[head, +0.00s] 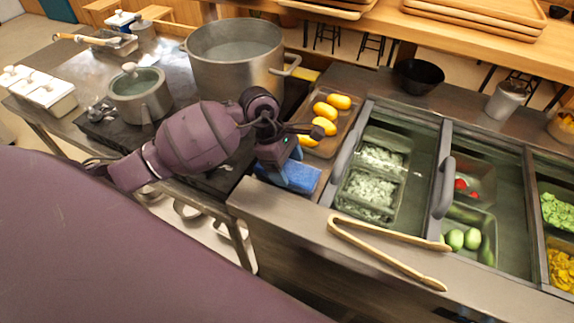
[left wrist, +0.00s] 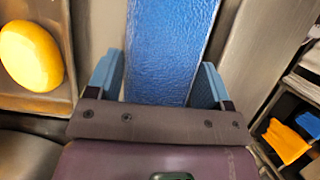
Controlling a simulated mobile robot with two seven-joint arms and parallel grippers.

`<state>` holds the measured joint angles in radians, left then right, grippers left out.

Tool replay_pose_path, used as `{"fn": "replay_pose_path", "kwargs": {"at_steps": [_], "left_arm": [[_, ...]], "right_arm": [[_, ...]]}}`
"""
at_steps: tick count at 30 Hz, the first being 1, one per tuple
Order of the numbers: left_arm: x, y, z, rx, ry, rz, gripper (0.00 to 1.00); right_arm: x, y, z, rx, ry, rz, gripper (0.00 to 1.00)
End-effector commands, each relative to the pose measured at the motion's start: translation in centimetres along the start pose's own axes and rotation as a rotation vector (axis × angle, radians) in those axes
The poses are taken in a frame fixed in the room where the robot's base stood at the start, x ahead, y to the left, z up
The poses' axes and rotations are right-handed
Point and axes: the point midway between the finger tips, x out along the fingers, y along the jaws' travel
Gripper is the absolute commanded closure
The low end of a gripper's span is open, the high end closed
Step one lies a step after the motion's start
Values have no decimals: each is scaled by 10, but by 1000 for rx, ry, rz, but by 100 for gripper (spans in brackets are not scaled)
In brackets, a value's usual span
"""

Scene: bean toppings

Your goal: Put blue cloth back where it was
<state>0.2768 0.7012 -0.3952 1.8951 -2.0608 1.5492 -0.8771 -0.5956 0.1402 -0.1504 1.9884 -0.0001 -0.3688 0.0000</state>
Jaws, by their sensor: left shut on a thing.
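The blue cloth (head: 304,179) lies at the left end of the steel counter, beside the tray of yellow items. It also shows in the left wrist view as a blue textured slab (left wrist: 172,45). My left gripper (head: 287,172) is over the cloth, shut on it, with one blue finger at each side in the left wrist view (left wrist: 157,84). The gripper and wrist hide part of the cloth in the head view. My right gripper is in neither view.
A tray with yellow items (head: 340,101) stands just behind the cloth. Wooden tongs (head: 385,252) lie on the counter's front edge. Topping bins (head: 372,186) are to the right. A large pot (head: 235,60) and a smaller lidded pot (head: 140,95) stand at left.

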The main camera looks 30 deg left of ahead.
Motion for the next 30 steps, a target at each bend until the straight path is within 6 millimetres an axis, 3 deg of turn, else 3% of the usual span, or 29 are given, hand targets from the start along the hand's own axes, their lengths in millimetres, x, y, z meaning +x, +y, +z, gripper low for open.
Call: {"fn": "replay_pose_path", "kwargs": {"at_steps": [13,14,16,26,30], "left_arm": [[8,0,-4,1,1,2,56],[8,0,-4,1,1,2,25],[7,0,-3,1,1,2,16],[5,0,-2,1,0,2,16],[-6,1,-3,2,2,3,16]], "right_arm": [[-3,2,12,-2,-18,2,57],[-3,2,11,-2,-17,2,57],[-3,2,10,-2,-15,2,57],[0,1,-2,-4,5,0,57],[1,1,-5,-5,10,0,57]]}}
